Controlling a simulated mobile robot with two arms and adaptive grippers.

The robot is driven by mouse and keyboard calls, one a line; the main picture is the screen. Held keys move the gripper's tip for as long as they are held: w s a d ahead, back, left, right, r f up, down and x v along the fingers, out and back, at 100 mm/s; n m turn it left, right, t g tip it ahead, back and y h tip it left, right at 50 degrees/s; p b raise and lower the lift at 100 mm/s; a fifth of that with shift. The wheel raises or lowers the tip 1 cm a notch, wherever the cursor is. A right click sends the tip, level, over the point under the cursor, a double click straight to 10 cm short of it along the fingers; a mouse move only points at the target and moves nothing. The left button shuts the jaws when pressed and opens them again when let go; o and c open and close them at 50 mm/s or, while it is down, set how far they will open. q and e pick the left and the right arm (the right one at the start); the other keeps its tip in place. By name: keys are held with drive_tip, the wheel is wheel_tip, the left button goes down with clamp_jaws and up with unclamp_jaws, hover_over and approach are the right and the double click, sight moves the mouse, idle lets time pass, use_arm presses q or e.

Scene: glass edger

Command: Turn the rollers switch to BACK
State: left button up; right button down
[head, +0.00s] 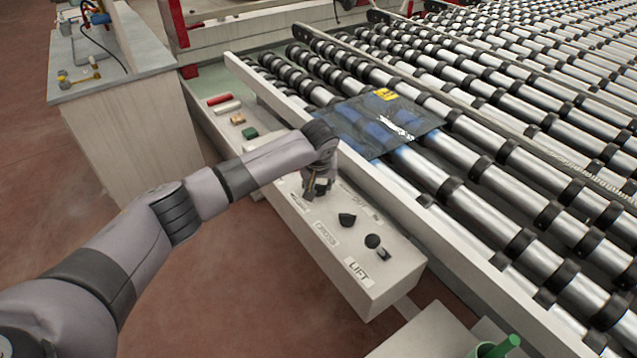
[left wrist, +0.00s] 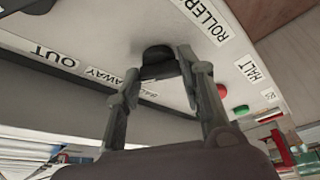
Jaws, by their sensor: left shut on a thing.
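The rollers switch is a black knob (left wrist: 157,56) on the pale control panel. In the left wrist view the "ROLLERS" label (left wrist: 203,20) is beside it, and the "AWAY" label and a partly hidden label lie on its other side. My left gripper (head: 313,190) is shut on this knob, with one finger on each side; it also shows in the left wrist view (left wrist: 158,66). In the head view the gripper hides the knob. I cannot read which way the knob points. My right gripper is not in view.
Two other black knobs, one (head: 346,219) in the middle and one (head: 372,241) near the "LIFT" label (head: 358,271), sit close by on the panel. Red (head: 219,99) and green (head: 249,133) buttons lie farther back. A glass sheet (head: 365,128) rests on the rollers beside a pale rail.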

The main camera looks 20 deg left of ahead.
use_arm(q)
drive_tip(key=shift+d+r+n+y+p, duration=0.15)
drive_tip(key=shift+n+y+p, duration=0.15)
drive_tip(key=shift+n+p, duration=0.3)
drive_tip(key=shift+d+n+g+y+p, duration=0.15)
drive_tip(key=shift+n+g+y+p, duration=0.35)
drive_tip(key=shift+n, duration=0.7)
drive_tip(key=shift+w+n, duration=0.1)
drive_tip(key=shift+n, duration=0.8)
drive_tip(key=shift+w+d+f+n+g+y, duration=0.1)
drive_tip(key=shift+f+n+g+y, duration=0.2)
drive_tip(key=shift+n, duration=0.6)
drive_tip(key=shift+w+n+g+b, duration=0.1)
drive_tip(key=shift+n+g+b, duration=0.2)
drive_tip(key=shift+n+b, duration=0.55)
drive_tip(key=n+g+y+b, duration=0.1)
drive_tip(key=n+b, duration=0.3)
drive_tip(key=b, duration=0.2)
drive_tip(key=shift+w+f+b, duration=0.1)
drive_tip(key=shift+w+b, duration=0.05)
drive_tip(key=shift+b, duration=0.15)
drive_tip(key=shift+r+n+g+b, duration=0.25)
drive_tip(key=shift+n+g+b, duration=0.15)
drive_tip(key=shift+n+b, duration=0.45)
